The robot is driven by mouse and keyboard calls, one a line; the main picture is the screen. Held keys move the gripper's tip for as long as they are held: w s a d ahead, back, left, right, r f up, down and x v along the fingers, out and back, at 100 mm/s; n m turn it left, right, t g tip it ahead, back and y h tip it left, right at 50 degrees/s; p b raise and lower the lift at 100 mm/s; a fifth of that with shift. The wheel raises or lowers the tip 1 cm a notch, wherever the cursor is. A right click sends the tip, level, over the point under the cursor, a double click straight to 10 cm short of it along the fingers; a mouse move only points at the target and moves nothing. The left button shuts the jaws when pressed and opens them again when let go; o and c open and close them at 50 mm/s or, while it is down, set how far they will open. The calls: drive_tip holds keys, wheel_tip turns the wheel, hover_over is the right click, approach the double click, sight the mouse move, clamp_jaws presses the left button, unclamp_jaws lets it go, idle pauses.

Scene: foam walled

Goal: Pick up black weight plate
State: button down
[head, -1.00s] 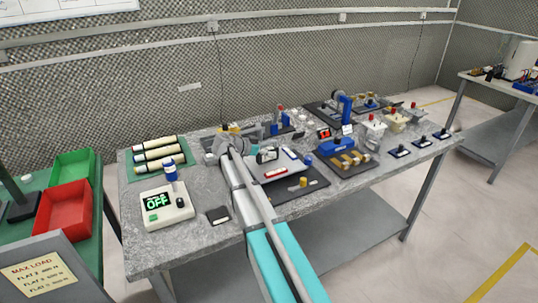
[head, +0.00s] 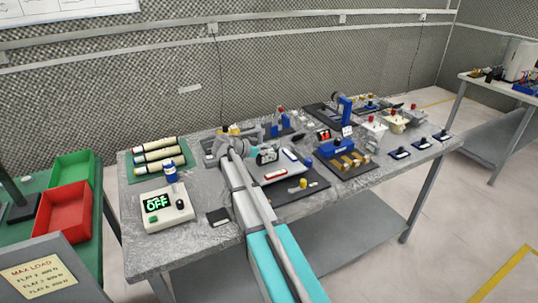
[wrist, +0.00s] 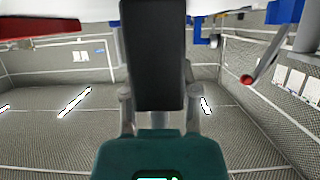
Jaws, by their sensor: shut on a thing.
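My gripper (wrist: 158,100) fills the middle of the wrist view, with its grey fingers on either side of a black slab. The slab, which I take for the black weight plate (wrist: 155,50), is seen as a dark upright rectangle. It is held between the fingers. In the head view my gripper (head: 227,143) is at the far end of my arm, over the back left part of the table. My own arm hides much of it there, and I cannot make out the held plate in that view.
The grey table (head: 140,255) carries a scale (head: 165,212) showing "OFF", a small dark pad (head: 218,217), white tubes (head: 160,154) on a green mat, and a blue block (head: 340,148). Red (head: 63,208) and green (head: 73,168) bins stand left. The table's front left corner is clear.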

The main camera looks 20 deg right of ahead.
sight(267, 144)
drive_tip(key=shift+r, duration=0.2)
wheel_tip(267, 144, up, 3)
drive_tip(key=p, duration=0.3)
drive_tip(key=shift+f, duration=0.15)
drive_tip(key=s+d+r+p, duration=0.3)
drive_tip(key=s+r+p, duration=0.7)
drive_tip(key=s, duration=0.3)
drive_tip(key=shift+s+d, duration=0.2)
drive_tip(key=shift+d, duration=0.15)
idle(0.4)
drive_tip(key=shift+s, duration=0.2)
